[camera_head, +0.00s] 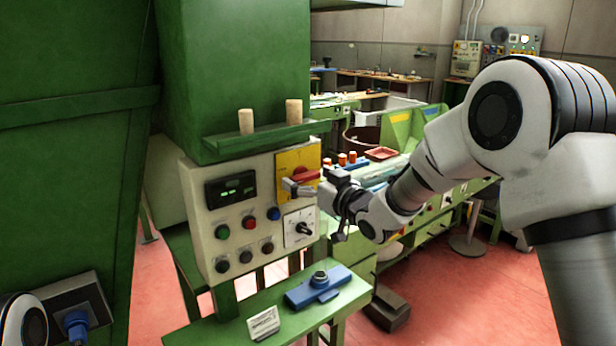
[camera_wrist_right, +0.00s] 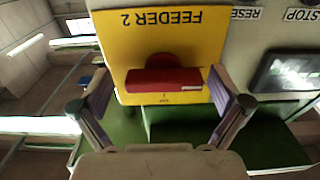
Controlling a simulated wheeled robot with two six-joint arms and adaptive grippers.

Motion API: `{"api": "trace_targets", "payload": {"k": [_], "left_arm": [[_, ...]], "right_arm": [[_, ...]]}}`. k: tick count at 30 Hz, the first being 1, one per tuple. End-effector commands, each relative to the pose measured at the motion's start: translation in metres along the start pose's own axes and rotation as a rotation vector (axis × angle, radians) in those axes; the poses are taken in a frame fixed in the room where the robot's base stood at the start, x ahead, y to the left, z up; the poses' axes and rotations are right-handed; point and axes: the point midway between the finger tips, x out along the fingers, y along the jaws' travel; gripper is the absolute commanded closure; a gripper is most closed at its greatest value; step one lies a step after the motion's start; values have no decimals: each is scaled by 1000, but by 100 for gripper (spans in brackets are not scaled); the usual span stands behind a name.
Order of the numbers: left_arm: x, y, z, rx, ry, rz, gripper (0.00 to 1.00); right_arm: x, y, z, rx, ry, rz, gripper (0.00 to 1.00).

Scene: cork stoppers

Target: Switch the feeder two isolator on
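The feeder two isolator is a red handle (camera_head: 304,175) on a yellow plate (camera_head: 290,160) on the control box (camera_head: 238,215). In the right wrist view the plate reads "FEEDER 2" upside down, and the red handle (camera_wrist_right: 163,80) lies level across it with a small white mark at its right end. My right gripper (camera_head: 314,188) is in front of the plate. In the right wrist view its fingers (camera_wrist_right: 162,97) are apart, one on each side of the handle, with small gaps. My left gripper is not in view.
Below the plate is a black rotary switch (camera_head: 303,228) on a white plate. Several push buttons and a display (camera_head: 231,188) sit to its left. Two corks (camera_head: 246,122) stand on the green shelf (camera_head: 265,138) above. A blue fixture (camera_head: 320,290) and white card (camera_head: 263,323) are on the lower bench.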

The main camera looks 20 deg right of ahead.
Motion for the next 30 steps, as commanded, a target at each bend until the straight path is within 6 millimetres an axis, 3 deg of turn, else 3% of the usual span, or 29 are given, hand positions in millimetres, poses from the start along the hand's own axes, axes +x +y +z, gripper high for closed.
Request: {"api": "trace_targets", "payload": {"k": [1, 4, 5, 20, 30], "left_arm": [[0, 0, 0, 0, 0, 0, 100], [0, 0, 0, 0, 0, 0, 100], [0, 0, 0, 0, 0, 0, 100], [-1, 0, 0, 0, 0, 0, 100], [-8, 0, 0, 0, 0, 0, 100]], "right_arm": [[0, 0, 0, 0, 0, 0, 21], [0, 0, 0, 0, 0, 0, 57], [0, 0, 0, 0, 0, 0, 60], [0, 0, 0, 33, 0, 0, 60], [0, 0, -2, 224, 0, 0, 60]]}}
